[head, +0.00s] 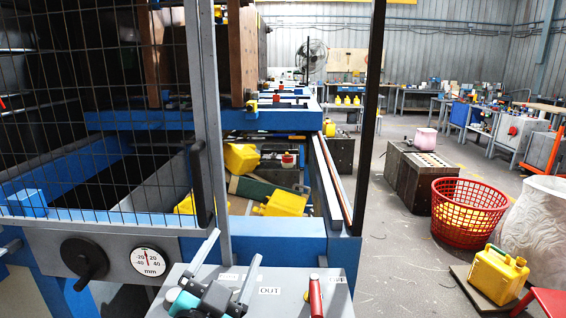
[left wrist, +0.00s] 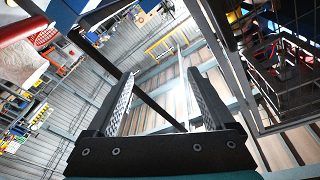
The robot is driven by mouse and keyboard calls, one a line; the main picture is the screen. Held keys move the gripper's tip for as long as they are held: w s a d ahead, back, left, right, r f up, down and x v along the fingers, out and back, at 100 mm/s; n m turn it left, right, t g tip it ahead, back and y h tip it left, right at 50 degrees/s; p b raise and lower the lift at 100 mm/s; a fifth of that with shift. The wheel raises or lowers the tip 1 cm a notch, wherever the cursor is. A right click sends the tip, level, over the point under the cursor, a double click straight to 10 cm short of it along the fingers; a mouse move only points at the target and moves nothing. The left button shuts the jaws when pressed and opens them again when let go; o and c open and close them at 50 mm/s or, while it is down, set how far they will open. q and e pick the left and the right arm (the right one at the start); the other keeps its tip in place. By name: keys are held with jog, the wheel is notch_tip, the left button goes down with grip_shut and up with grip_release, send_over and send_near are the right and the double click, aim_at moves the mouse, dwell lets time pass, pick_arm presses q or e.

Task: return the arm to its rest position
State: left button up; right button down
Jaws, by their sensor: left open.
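My left gripper (head: 237,245) is low in the middle of the head view, above a grey control panel (head: 275,285). Its two fingers are apart and nothing is between them. In the left wrist view the open fingers (left wrist: 161,76) point up toward the roof, with only the background between them. My right gripper does not show in either view. Yellow jerry cans lie inside the blue machine, one at the back (head: 241,158) and one nearer (head: 284,203). Another yellow jerry can (head: 498,273) stands on a low board at the right.
A mesh guard (head: 100,110) with a grey post stands close at the left. The panel has a red-handled lever (head: 315,296). A dark post rises right of the gripper. A red basket (head: 466,212) and a wooden crate (head: 405,180) stand on the floor at right.

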pick_arm(q)
jog(key=s+a+f+n+g+y, duration=0.2)
jog(key=f, duration=0.3)
jog(key=s+a+f+n+g+y, duration=0.1)
jog(key=s+a+f+n+g, duration=0.15)
jog(key=f, duration=0.35)
jog(key=s+a+f+n+g, duration=0.1)
jog(key=s+a+f+g, duration=0.1)
jog(key=s+f+g, duration=0.5)
jog(key=s+a+f+n+g, duration=0.15)
jog(key=s+f+g, duration=0.25)
jog(key=s+f, duration=0.85)
jog(key=f, duration=0.8)
jog(key=s+f, duration=0.2)
jog(key=f, duration=0.8)
jog(key=s+a+f+g, duration=0.2)
jog(key=s+f, duration=1.1)
jog(key=s, duration=0.2)
jog(key=shift+a+f+m+y, duration=0.15)
jog(key=shift+a+m+y, duration=0.15)
